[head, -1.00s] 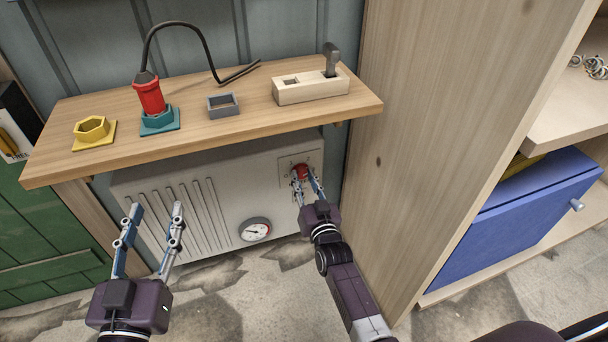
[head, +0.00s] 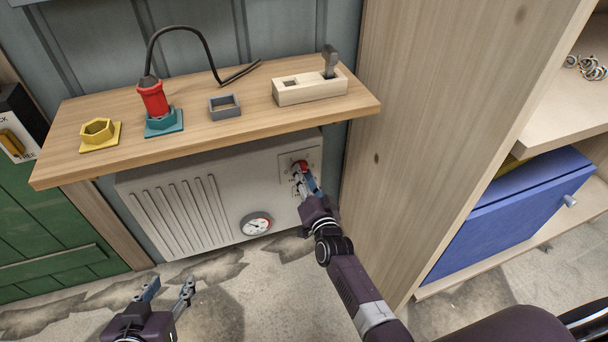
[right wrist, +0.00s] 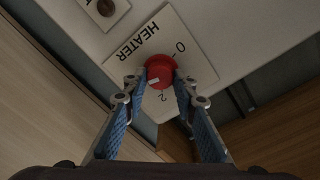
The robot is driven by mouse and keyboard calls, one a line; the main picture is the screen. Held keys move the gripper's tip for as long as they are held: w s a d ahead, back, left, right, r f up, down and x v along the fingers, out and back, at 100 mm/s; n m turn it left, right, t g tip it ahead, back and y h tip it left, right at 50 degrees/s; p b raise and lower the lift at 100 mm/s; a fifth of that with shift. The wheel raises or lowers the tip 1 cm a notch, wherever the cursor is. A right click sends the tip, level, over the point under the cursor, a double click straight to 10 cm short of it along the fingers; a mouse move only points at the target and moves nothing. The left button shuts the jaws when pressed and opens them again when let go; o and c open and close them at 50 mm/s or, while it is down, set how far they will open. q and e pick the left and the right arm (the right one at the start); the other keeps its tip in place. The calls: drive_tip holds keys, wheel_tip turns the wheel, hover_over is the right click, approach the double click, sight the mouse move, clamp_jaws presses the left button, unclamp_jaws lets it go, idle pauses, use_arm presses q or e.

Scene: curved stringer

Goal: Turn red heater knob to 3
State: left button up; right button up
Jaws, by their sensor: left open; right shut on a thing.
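The red heater knob (head: 301,165) sits on a light plate at the upper right of the white heater (head: 237,173). In the right wrist view the knob (right wrist: 160,71) is on a plate lettered HEATER, with 0 and 2 legible beside it. A small white mark shows on the knob near its lower left; a 3 cannot be made out. My right gripper (head: 302,173) is shut on the knob, with one finger on each side (right wrist: 160,82). My left gripper (head: 170,288) is open and empty, low at the lower left, apart from the heater.
A wooden shelf (head: 239,139) overhangs the heater, bearing a red plug in a teal socket (head: 163,124), a yellow socket, a grey frame and a wooden block. A round gauge (head: 256,224) is on the heater. A wooden panel (head: 430,120) stands close to the right.

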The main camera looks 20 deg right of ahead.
idle(0.3)
drive_tip(key=o, duration=1.2)
drive_tip(key=shift+s, duration=0.1)
drive_tip(key=s, duration=1.1)
drive_tip(key=shift+s+a+r, duration=0.15)
drive_tip(key=shift+s+r, duration=0.05)
drive_tip(key=shift+s, duration=0.2)
